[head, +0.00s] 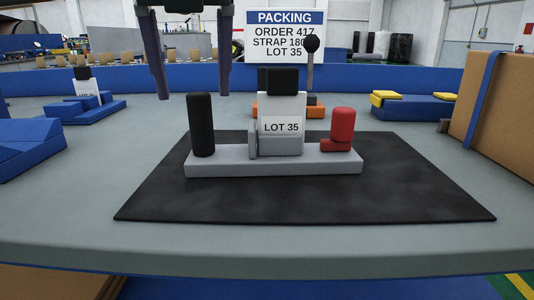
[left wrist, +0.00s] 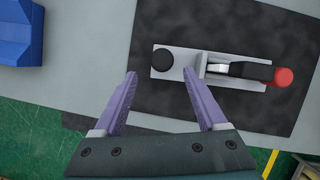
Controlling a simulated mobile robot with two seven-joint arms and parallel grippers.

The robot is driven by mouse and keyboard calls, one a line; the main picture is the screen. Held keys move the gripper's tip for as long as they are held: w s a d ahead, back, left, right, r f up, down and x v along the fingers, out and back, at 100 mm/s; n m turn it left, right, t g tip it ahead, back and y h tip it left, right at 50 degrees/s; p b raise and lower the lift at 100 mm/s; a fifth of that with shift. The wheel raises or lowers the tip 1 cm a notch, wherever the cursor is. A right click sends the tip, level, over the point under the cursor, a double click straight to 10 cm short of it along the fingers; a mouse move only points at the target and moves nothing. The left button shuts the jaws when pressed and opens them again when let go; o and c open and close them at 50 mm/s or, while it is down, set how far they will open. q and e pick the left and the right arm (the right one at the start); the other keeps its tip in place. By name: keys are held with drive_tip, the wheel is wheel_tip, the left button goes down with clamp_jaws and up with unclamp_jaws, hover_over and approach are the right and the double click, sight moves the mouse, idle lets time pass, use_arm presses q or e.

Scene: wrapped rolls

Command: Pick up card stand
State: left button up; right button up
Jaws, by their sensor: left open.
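A grey base (head: 274,168) stands on a black mat (head: 150,205). It bears a black upright cylinder (head: 201,125), a light grey block with a "LOT 35" card (head: 281,127) and black top, and a red L-shaped piece (head: 342,130). No separate card stand can be told for certain; the card sits on the block's front. My right gripper is out of view.
Behind the base stand an orange piece (head: 318,111) and a black ball on a rod (head: 311,44). A packing sign (head: 285,36) is at the back. Blue blocks lie left and right, and a cardboard box (head: 505,110) is at the right edge. The mat's front is clear.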

sight(204, 154)
use_arm(q)
drive_tip(key=x, duration=0.7)
drive_tip(key=shift+d+b, duration=0.2)
drive_tip(key=shift+b, duration=0.2)
drive_tip(key=shift+c, duration=0.3)
clamp_jaws()
drive_tip(key=shift+r, duration=0.1)
